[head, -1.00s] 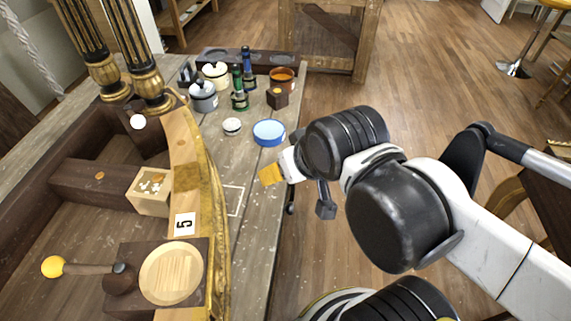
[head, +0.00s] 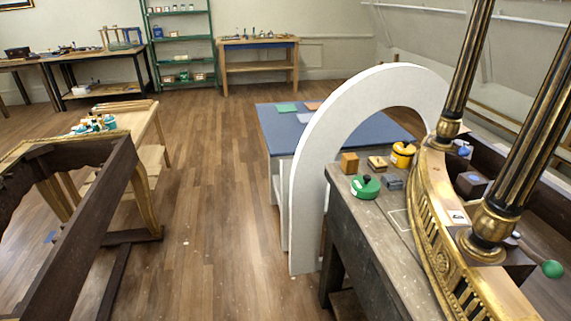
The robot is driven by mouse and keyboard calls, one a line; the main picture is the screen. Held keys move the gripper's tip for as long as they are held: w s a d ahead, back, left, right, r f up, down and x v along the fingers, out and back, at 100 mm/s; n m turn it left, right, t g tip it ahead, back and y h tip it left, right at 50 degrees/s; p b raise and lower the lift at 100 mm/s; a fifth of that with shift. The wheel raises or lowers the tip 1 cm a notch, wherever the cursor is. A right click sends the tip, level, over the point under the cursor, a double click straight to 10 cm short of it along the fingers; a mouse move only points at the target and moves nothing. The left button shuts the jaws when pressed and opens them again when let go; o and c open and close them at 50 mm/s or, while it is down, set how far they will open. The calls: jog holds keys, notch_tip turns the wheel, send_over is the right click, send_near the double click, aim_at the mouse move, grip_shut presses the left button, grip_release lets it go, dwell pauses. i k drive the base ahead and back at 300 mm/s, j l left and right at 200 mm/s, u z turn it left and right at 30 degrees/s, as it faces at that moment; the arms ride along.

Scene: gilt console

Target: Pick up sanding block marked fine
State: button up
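No marking reading "fine" can be made out at this size, so I cannot tell which thing is the sanding block. On the grey bench (head: 352,215) at the right of the head view are an orange-brown block (head: 349,162), a small tan and dark block (head: 377,163) and a blue-grey block-like piece (head: 391,183). A green lidded round pot (head: 365,187) and a yellow lidded pot (head: 402,154) stand close beside them. My gripper is out of view.
A white arch (head: 325,130) rises behind the bench, by a blue-topped table (head: 272,118). The gilt console (head: 430,215) with its black columns borders the bench on the right. Open wooden floor (head: 215,200) lies left of the bench. A dark frame (head: 95,200) stands far left.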

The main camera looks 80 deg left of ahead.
aim_at(377, 165)
jog(key=u, duration=0.4)
jog(key=i+u, duration=0.15)
jog(key=u, duration=0.7)
jog(key=i+l+u, duration=0.1)
jog(key=u, duration=0.35)
jog(key=i+l+u, duration=0.1)
jog(key=u, duration=0.3)
jog(key=l+u, duration=0.1)
jog(key=u, duration=0.35)
